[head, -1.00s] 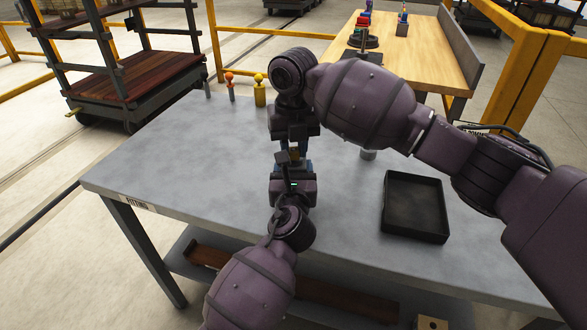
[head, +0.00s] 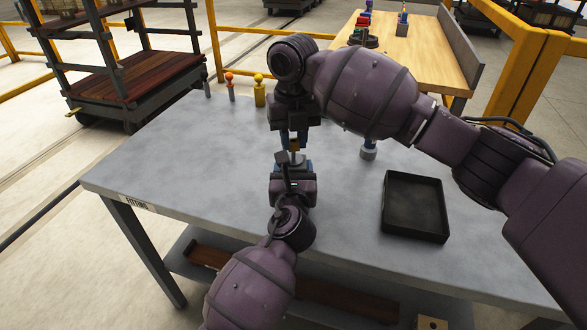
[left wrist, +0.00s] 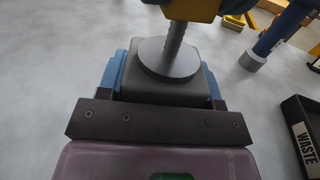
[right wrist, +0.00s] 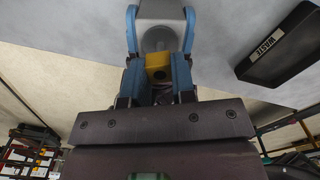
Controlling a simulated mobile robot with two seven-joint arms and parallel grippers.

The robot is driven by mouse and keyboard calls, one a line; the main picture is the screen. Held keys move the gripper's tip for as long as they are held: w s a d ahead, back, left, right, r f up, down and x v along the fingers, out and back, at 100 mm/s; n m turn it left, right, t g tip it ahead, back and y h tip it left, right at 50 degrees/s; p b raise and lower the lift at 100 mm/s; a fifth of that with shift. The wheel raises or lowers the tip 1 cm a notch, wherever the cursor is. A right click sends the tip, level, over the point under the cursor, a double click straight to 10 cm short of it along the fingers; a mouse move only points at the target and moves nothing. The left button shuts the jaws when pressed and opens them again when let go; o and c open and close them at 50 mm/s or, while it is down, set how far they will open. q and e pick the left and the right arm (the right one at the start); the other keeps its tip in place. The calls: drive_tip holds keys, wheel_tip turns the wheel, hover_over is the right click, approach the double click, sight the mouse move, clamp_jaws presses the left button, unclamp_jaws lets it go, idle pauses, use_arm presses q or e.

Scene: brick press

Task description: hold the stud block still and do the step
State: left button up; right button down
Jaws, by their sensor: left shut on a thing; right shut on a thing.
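The grey stud block (left wrist: 165,85) is between the blue fingers of my left gripper (left wrist: 165,92), which is shut on it low over the table. A round grey disc (left wrist: 168,60) lies on its top, and a ridged stud (left wrist: 177,38) stands up through it. My right gripper (right wrist: 158,75) is shut on a yellow piece (right wrist: 158,66), with a dark round hole in its face. In the head view my right gripper (head: 294,138) is directly above my left gripper (head: 292,168). The yellow piece is at the stud's top end; I cannot tell whether they touch.
A black tray (head: 415,234), marked WASTE in the wrist views, is on the right of the grey table (head: 200,150). A blue post with a grey foot (head: 368,153) stands behind it. Red-topped (head: 230,88) and yellow (head: 259,92) pegs stand at the back. The table's left side is clear.

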drive_tip(key=shift+r, duration=1.55)
use_arm(q)
drive_tip(key=o, duration=1.1)
drive_tip(key=shift+s, duration=0.15)
drive_tip(key=s, duration=1.1)
drive_tip(key=shift+s+a, duration=0.1)
drive_tip(key=shift+s, duration=0.25)
